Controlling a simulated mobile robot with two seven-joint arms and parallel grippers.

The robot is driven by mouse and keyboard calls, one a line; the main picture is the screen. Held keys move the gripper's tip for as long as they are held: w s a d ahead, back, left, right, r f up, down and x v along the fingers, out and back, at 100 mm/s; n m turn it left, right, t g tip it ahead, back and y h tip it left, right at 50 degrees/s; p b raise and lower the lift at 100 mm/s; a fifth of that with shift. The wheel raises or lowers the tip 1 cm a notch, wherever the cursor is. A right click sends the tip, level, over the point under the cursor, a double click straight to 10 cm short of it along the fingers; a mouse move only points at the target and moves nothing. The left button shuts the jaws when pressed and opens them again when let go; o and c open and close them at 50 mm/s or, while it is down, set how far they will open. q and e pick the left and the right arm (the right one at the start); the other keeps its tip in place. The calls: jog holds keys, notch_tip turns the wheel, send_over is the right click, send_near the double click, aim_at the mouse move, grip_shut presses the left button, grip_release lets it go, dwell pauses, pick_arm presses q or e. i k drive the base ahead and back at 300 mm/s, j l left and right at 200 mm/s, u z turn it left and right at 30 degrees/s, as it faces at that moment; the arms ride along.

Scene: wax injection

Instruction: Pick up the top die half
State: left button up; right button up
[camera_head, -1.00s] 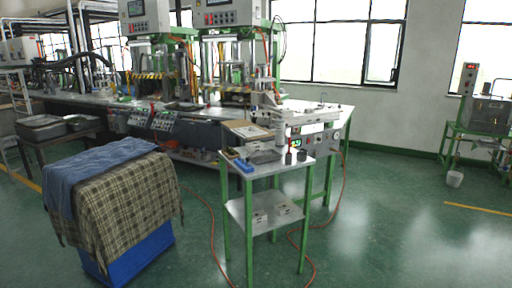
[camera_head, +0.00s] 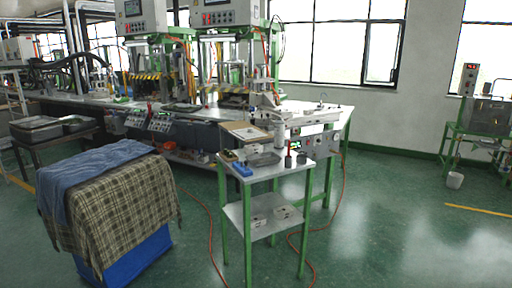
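No object can be surely told as the top die half at this distance. Two small pale metal blocks lie on the lower shelf of the green-legged stand: one on the left (camera_head: 259,220) and one on the right (camera_head: 283,212). On the stand's top (camera_head: 262,174) are a grey tray (camera_head: 264,159), a blue block (camera_head: 242,169) and small dark cylinders (camera_head: 301,159). A wax injection machine (camera_head: 279,131) stands behind. Neither of my grippers shows in the head view.
A blue bin (camera_head: 150,257) draped with a plaid cloth (camera_head: 125,212) and a blue towel (camera_head: 95,170) stands at the front left. An orange hose (camera_head: 207,215) lies on the floor around the stand. Green floor (camera_head: 400,235) is open to the right.

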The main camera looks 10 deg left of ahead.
aim_at(255, 147)
jog(key=i+j, duration=0.1)
jog(key=i, duration=0.3)
jog(key=i+j+z, duration=0.15)
jog(key=i, duration=0.25)
jog(key=i+j, duration=0.15)
jog(key=i, duration=0.25)
jog(key=z, duration=0.05)
